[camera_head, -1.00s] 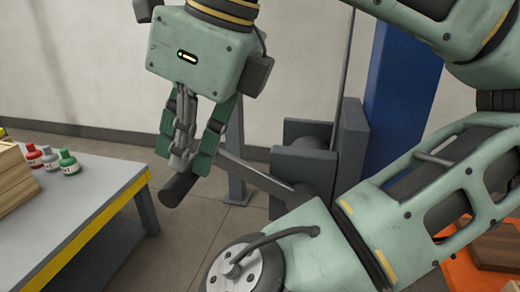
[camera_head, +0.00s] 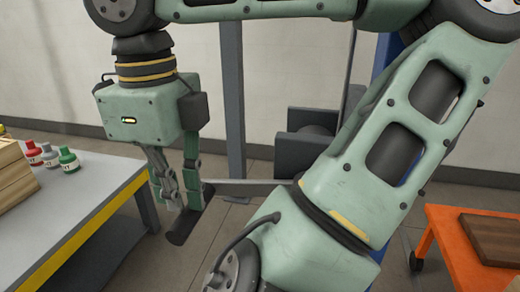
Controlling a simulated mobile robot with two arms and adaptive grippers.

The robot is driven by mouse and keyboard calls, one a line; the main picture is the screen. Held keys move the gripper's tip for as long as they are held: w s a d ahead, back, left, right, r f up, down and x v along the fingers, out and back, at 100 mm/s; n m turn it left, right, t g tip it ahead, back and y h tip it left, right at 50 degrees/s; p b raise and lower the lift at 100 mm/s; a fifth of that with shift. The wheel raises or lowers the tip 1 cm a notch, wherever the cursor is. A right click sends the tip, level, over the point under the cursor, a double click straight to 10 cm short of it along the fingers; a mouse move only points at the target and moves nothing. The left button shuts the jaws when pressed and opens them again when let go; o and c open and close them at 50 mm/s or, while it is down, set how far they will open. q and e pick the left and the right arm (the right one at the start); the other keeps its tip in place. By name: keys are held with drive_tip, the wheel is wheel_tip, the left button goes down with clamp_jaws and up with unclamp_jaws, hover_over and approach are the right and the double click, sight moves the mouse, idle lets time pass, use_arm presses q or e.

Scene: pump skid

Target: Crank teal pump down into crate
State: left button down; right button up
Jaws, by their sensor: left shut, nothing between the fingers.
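A crank shows as a grey flat bar (camera_head: 245,184) running left from behind my arm, with a dark round handle (camera_head: 181,230) at its left end. The bar lies about level, and the handle tilts down toward the lower left. My left gripper (camera_head: 183,203) points down with its green and grey fingers at the handle. The fingers are shut with nothing held between them; whether they touch the handle is hard to tell. The dark winch housing (camera_head: 300,153) behind is partly hidden by my arm. The teal pump and the crate are not identifiable. My right gripper is out of view.
A grey table (camera_head: 95,200) with a yellow edge stands at left, holding a wooden box (camera_head: 14,180) and small bottles (camera_head: 68,158). An orange wheeled cart (camera_head: 455,245) with a brown wooden block (camera_head: 495,235) stands at right. A grey post (camera_head: 230,100) rises behind the gripper.

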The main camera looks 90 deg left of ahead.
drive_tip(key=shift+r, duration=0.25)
